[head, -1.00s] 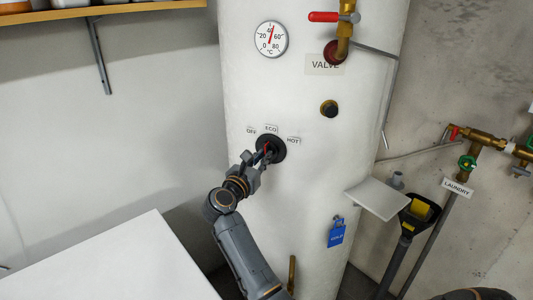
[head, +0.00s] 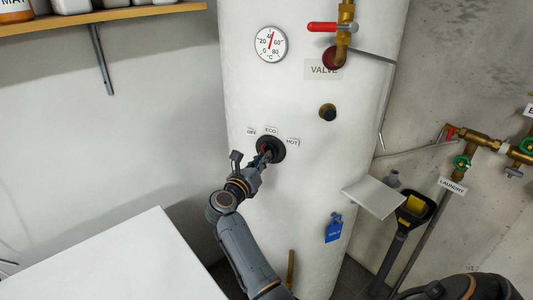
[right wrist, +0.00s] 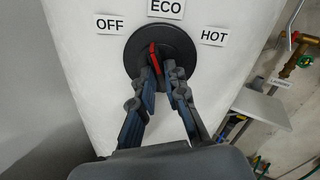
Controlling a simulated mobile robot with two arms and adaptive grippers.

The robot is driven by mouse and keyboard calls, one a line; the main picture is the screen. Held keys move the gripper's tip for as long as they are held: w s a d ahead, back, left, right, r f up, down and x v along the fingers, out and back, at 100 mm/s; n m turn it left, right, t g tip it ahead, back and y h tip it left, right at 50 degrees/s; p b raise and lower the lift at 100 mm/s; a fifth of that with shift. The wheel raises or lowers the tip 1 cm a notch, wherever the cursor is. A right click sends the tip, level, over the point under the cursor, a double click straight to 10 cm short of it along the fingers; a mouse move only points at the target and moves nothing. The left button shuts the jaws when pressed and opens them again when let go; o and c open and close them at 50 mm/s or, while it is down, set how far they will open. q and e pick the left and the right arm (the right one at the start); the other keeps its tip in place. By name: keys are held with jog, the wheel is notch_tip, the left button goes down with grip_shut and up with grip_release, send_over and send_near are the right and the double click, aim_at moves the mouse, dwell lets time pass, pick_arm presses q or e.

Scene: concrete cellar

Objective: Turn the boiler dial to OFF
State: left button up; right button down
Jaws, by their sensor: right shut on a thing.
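The boiler dial (head: 270,149) is a round black disc with a raised grip bar that has a red stripe, on the white boiler. It also shows in the right wrist view (right wrist: 135,46). The labels OFF (right wrist: 109,24), ECO (right wrist: 165,8) and HOT (right wrist: 214,37) run around its top from left to right. The red stripe (right wrist: 154,60) points up, slightly left of ECO, towards OFF's side. My right gripper (head: 262,160) is shut on the dial's bar; its fingertips (right wrist: 162,72) partly hide the bar. My left gripper is not in view.
A gauge (head: 271,42), a red-handled valve (head: 325,27) and a black knob (head: 328,112) are higher on the boiler (head: 290,215). A small shelf (head: 374,196) and a blue tag (head: 334,228) are right of the dial. A white surface (head: 110,265) fills the lower left.

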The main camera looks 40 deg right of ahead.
jog(key=n+p, duration=0.4)
jog(key=shift+p, duration=0.3)
dwell(0.4)
jog(key=shift+n, duration=0.3)
jog(key=shift+n+p, duration=1.4)
jog(key=c, duration=1.2)
grip_release()
